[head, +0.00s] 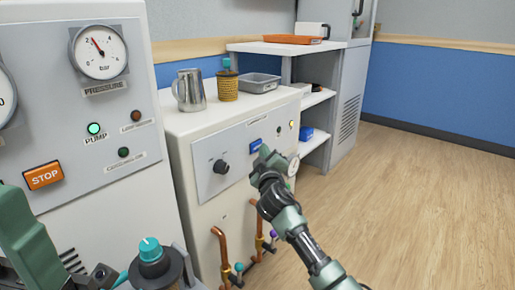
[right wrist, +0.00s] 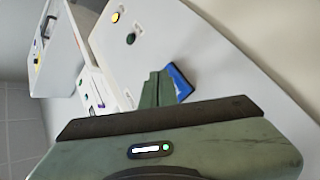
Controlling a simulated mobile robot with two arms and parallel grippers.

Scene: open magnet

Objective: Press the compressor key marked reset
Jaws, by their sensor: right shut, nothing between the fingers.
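The compressor is the low white cabinet (head: 180,133) with a grey front panel. Its blue key (head: 256,145) is on that panel, right of a black knob (head: 221,166); its lettering is not readable. My right gripper (head: 264,152) is shut and empty, with its tips close to the blue key, just below and right of it. In the right wrist view the shut green fingers (right wrist: 157,90) are beside the blue key (right wrist: 180,83) and partly overlap it. I cannot tell whether they touch. Only a green part of my left arm shows at the lower left; its fingers are not visible.
A steel jug (head: 189,91), a yellow-brown cup (head: 228,88) and a grey tray (head: 260,83) stand on the cabinet. Copper pipes (head: 221,255) run below the panel. A taller cabinet with an orange STOP key (head: 43,176) is at left. The floor at right is clear.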

